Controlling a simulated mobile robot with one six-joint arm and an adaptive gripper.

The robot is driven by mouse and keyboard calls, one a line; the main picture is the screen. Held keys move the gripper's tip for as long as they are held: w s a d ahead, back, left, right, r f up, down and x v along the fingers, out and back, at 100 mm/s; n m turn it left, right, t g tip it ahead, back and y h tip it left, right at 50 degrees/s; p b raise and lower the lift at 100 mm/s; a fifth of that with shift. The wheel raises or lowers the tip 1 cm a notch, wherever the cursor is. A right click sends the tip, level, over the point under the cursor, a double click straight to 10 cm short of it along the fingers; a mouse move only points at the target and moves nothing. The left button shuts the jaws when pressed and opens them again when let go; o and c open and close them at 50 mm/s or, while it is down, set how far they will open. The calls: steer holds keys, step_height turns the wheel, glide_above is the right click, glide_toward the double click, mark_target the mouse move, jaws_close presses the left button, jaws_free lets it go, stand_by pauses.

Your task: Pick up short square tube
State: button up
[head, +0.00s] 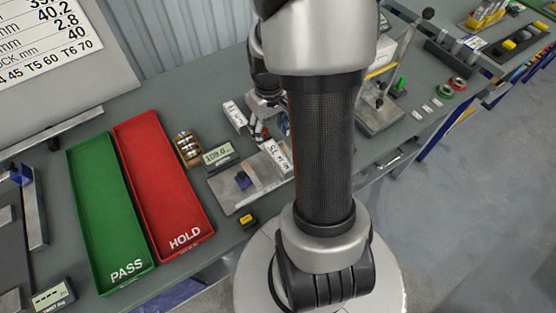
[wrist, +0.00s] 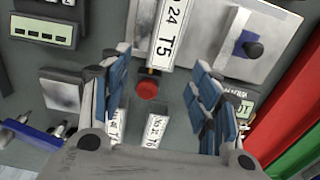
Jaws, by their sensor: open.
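My gripper (wrist: 162,66) is open and empty in the wrist view, its blue-padded fingers apart. A long white label strip marked "24 T5" (wrist: 167,30) lies ahead of the fingertips, and a red round knob (wrist: 147,89) shows between the fingers. Two shorter white-labelled pieces (wrist: 115,125) (wrist: 155,130) lie lower down, partly hidden by my gripper. I cannot tell which piece, if any, is the short square tube. In the head view my gripper (head: 262,128) is largely hidden behind my arm, near a white-labelled block (head: 234,117).
A green PASS tray (head: 92,190) and a red HOLD tray (head: 165,190) lie at left. A digital readout (head: 218,154) and a metal plate with a blue clamp (head: 243,179) stand near my gripper. A stand with a lever (head: 380,115) is at right.

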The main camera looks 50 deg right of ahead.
mark_target(271, 146)
steer(key=f+b, duration=0.1)
steer(key=f, duration=0.1)
steer(key=f+b, duration=0.1)
steer(key=f, duration=0.1)
steer(key=shift+s+a+f, duration=0.2)
steer(key=shift+f, duration=0.55)
steer(key=shift+r, duration=0.1)
steer(key=shift+c, duration=0.2)
steer(key=c, duration=1.3)
step_height(271, 146, up, 20)
steer(key=p, duration=0.5)
steer(key=shift+p, duration=0.4)
